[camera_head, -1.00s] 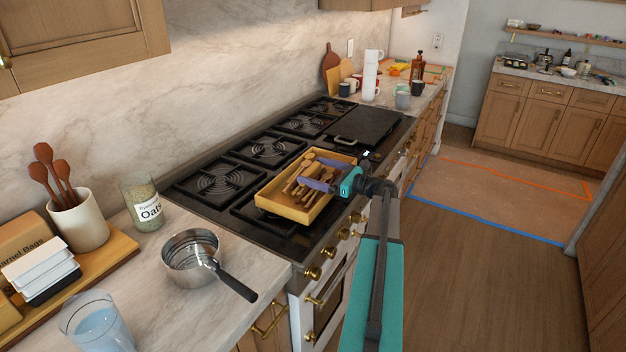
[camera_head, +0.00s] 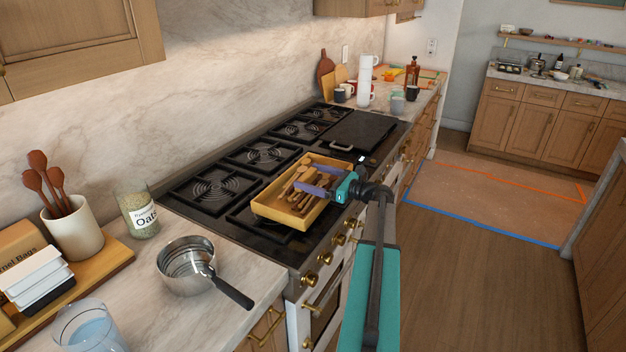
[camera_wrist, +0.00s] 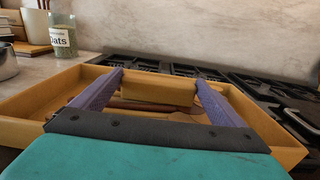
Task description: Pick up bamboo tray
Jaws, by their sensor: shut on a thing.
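The bamboo tray (camera_head: 279,217) is a shallow yellow-brown box over the front burners of the stove. Several wooden utensils (camera_head: 299,190) lie in it. My gripper (camera_head: 312,180) reaches over its right side, with two purple fingers inside the tray's outline. In the wrist view the tray (camera_wrist: 33,128) spreads wide around the fingers, and a wooden piece of the same colour sits between the fingertips. The gripper is shut on the tray, though the exact contact is hard to see. I cannot tell whether the tray touches the grates.
A steel saucepan (camera_head: 186,268), an oats jar (camera_head: 137,210) and a utensil crock (camera_head: 75,230) stand on the left counter. A black griddle (camera_head: 362,133) covers the stove's far part.

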